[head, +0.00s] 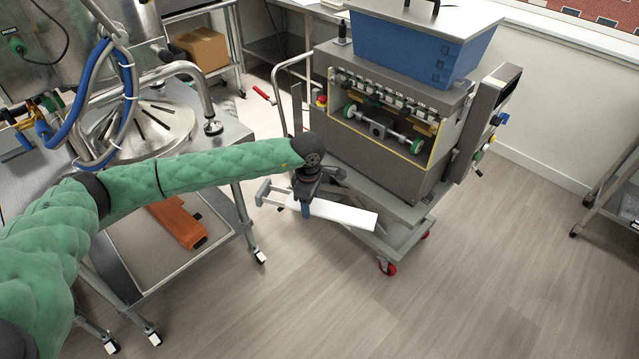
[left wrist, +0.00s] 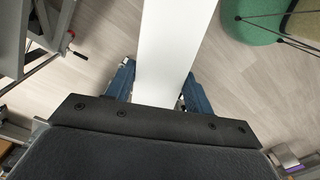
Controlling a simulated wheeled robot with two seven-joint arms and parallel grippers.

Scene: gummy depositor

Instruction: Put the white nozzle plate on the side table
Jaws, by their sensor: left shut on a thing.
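The white nozzle plate (head: 345,215) is a long flat white bar in front of the depositor machine (head: 390,140). My left gripper (head: 305,206) is shut on it near its left end and holds it in the air above the floor. In the left wrist view the plate (left wrist: 175,45) runs up from between the blue fingers of my left gripper (left wrist: 158,90). My right gripper is in neither view. I cannot tell which piece of furniture is the side table.
The depositor stands on a wheeled cart (head: 400,235) with red casters. A steel table (head: 225,130) with a round machine is at the left, with an orange part (head: 178,222) on its lower shelf. Another rack (head: 612,190) is at the right edge. The floor in front is clear.

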